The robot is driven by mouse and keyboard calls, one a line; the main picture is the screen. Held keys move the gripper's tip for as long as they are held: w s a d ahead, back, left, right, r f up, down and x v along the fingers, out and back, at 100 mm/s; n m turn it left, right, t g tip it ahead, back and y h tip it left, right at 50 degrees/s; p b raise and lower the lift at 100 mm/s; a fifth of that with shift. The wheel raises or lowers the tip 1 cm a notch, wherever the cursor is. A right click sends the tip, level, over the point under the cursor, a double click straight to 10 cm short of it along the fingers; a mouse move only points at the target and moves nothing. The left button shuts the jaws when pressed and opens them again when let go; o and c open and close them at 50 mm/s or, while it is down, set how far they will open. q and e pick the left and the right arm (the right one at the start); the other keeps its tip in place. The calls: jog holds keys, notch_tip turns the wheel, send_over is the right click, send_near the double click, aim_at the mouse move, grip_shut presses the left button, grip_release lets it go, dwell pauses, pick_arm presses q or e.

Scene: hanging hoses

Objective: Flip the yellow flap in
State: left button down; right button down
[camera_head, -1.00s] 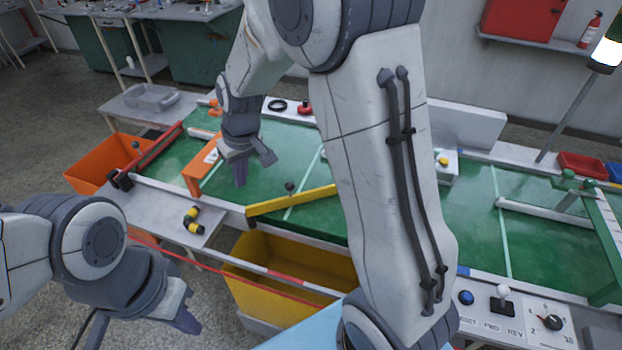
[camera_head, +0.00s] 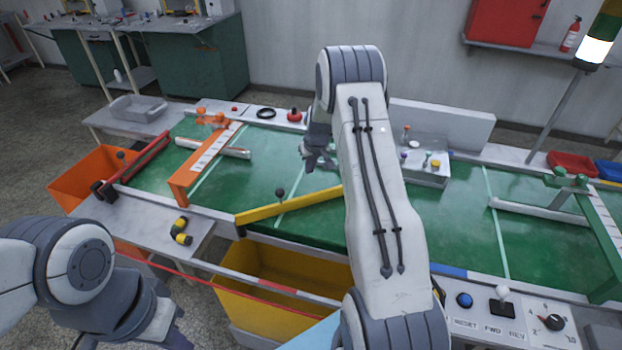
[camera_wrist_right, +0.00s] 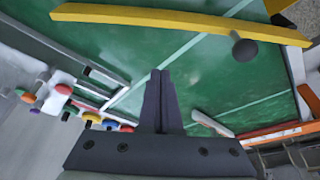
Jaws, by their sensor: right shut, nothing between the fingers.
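The yellow flap (camera_head: 290,205) is a long bar lying slantwise across the green belt, with a dark ball knob (camera_head: 280,193) standing near its middle. In the right wrist view the flap (camera_wrist_right: 170,17) crosses the top, its knob (camera_wrist_right: 245,49) hanging toward the right. My right gripper (camera_head: 318,163) is over the belt beyond the flap, apart from it; its fingers (camera_wrist_right: 160,80) are shut and empty in the right wrist view. My left gripper (camera_head: 165,335) is low at the bottom left, away from the belt; its fingers are not clear.
A yellow bin (camera_head: 265,305) stands in front of the belt below the flap. An orange flap (camera_head: 185,178) crosses the belt at the left, and a green one (camera_head: 606,235) stands at the right. A box with colored knobs (camera_head: 425,170) is behind my right arm.

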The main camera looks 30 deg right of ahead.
jog(key=p+x, duration=0.2)
jog(key=x, duration=0.7)
jog(key=shift+s+a, duration=0.1)
jog(key=shift+s, duration=0.2)
jog(key=shift+s+a+p, duration=0.15)
jog(key=shift+s+p, duration=0.35)
jog(key=shift+s, duration=0.45)
jog(key=shift+s+a, duration=0.1)
jog(key=shift+s, duration=0.6)
